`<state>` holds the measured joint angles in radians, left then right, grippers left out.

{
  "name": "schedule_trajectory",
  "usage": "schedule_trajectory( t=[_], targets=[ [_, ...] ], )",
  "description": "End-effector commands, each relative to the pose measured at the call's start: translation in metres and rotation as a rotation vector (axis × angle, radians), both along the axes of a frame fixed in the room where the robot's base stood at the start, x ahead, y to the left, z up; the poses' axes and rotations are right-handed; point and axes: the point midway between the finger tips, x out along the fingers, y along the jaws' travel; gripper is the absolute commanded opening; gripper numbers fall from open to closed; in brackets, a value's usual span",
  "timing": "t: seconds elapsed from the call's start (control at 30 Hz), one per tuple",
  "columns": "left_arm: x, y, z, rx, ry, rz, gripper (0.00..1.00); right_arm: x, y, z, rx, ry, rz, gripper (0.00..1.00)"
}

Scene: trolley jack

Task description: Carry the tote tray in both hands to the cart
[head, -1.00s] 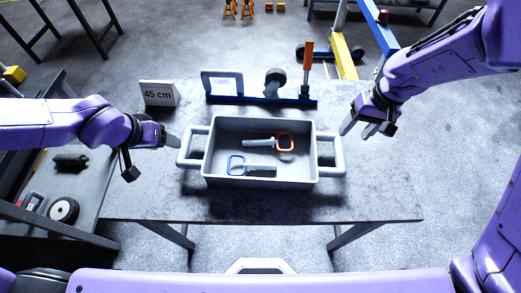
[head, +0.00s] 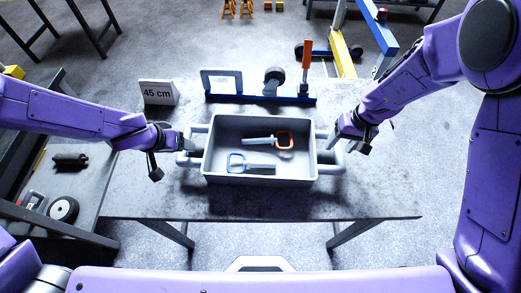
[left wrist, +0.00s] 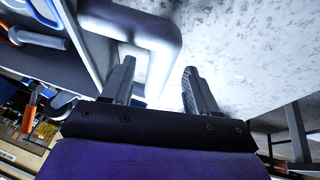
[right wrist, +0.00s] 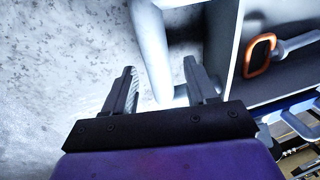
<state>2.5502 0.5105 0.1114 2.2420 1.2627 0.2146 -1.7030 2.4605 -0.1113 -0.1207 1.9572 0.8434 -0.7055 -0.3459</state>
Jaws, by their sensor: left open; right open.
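The grey tote tray (head: 260,180) stands on the table, with a light bar handle at each end. Inside lie a tool with an orange loop (head: 284,140) and one with a blue loop (head: 237,163). My left gripper (head: 190,146) is open at the tray's left handle; in the left wrist view the handle (left wrist: 150,35) lies just beyond and between the open fingers. My right gripper (head: 332,140) is open at the right handle; in the right wrist view the handle (right wrist: 152,55) reaches between the open fingers. Contact cannot be told.
The grey table (head: 370,195) has free room right of the tray. Behind the tray stand a "45 cm" sign (head: 158,92) and a blue rack (head: 225,98) with tools. At left is a lower cart (head: 85,190) bearing a wheel (head: 63,209) and a dark part.

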Motion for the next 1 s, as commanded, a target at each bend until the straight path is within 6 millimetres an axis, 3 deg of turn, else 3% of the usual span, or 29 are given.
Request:
schedule_trajectory(
  t=[0.2, 0.5, 0.57, 0.7, 1.0],
  targets=[
    [0.007, -0.005, -0.02, -0.002, 0.003, 0.0, 0.59, 0.0, 0.004, -0.022, 0.0, 0.002, 0.001, 0.57],
    [0.009, -0.005, -0.022, 0.0, 0.0, 0.0, 0.59, 0.0, 0.005, -0.024, 0.001, 0.001, 0.0, 0.57],
    [0.009, -0.005, -0.022, 0.0, 0.001, 0.0, 0.43, 0.0, 0.005, -0.024, 0.001, 0.001, 0.0, 0.41],
    [0.009, -0.005, -0.022, 0.0, 0.001, 0.0, 0.0, 0.0, 0.005, -0.024, 0.001, 0.001, 0.0, 0.0],
    [0.009, -0.005, -0.02, -0.001, -0.001, -0.001, 0.0, 0.001, 0.005, -0.022, 0.001, -0.001, 0.001, 0.0]
  ],
)
